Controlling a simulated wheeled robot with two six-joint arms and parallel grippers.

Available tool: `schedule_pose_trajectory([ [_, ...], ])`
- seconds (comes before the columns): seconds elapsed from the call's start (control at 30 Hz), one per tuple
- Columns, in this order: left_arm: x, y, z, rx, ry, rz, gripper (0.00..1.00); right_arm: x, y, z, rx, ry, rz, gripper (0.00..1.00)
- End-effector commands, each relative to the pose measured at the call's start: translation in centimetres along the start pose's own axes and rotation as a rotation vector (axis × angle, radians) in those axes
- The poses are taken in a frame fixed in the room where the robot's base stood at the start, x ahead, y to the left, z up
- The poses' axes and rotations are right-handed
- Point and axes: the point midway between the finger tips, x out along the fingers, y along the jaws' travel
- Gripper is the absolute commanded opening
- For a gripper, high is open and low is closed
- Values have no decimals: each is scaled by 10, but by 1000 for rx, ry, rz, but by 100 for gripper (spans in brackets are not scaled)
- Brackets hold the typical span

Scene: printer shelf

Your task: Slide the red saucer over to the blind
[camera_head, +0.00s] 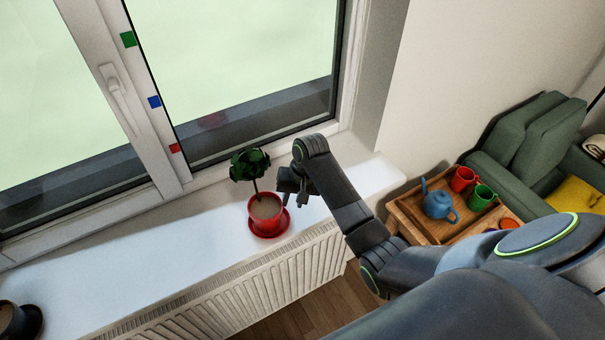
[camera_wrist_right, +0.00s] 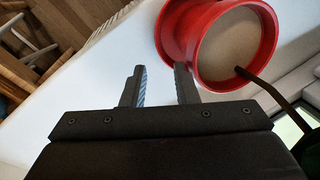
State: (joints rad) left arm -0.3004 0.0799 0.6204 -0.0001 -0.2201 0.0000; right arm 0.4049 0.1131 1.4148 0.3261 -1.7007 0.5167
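The red saucer (camera_head: 284,226) lies on the white windowsill, under a red pot (camera_head: 262,226) that holds brown soil and a leafy green plant (camera_head: 250,164). My right gripper (camera_head: 285,192) is just right of and behind the pot in the head view. In the right wrist view my right gripper (camera_wrist_right: 160,75) has its two fingers apart with nothing between them. The saucer (camera_wrist_right: 168,38) and the pot (camera_wrist_right: 238,82) show beyond the right-hand finger; I cannot tell whether it touches them. I cannot make out a blind. My left gripper is out of view.
A dark round pot (camera_head: 12,318) stands at the sill's left end. Colored squares, including a blue one (camera_head: 154,102), mark the window frame. A wooden table (camera_head: 410,222) with a blue teapot (camera_head: 438,204) stands right. The windowsill (camera_head: 130,262) is clear left of the saucer.

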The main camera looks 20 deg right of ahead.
Motion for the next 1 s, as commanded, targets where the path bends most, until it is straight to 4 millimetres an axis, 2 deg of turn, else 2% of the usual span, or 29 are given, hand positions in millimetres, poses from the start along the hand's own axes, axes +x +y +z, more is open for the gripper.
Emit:
schedule_pose_trajectory([
  [0.4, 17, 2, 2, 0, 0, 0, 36, -95, 1, -1, -3, 7, 2, 27],
  [0.47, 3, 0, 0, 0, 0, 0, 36, -107, 0, 0, 0, 1, 3, 27],
  [0.7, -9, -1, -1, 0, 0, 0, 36, -121, 0, 0, 0, 0, 1, 27],
  [1.0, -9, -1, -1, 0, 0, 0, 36, -121, 0, 0, 0, 0, 1, 27],
])
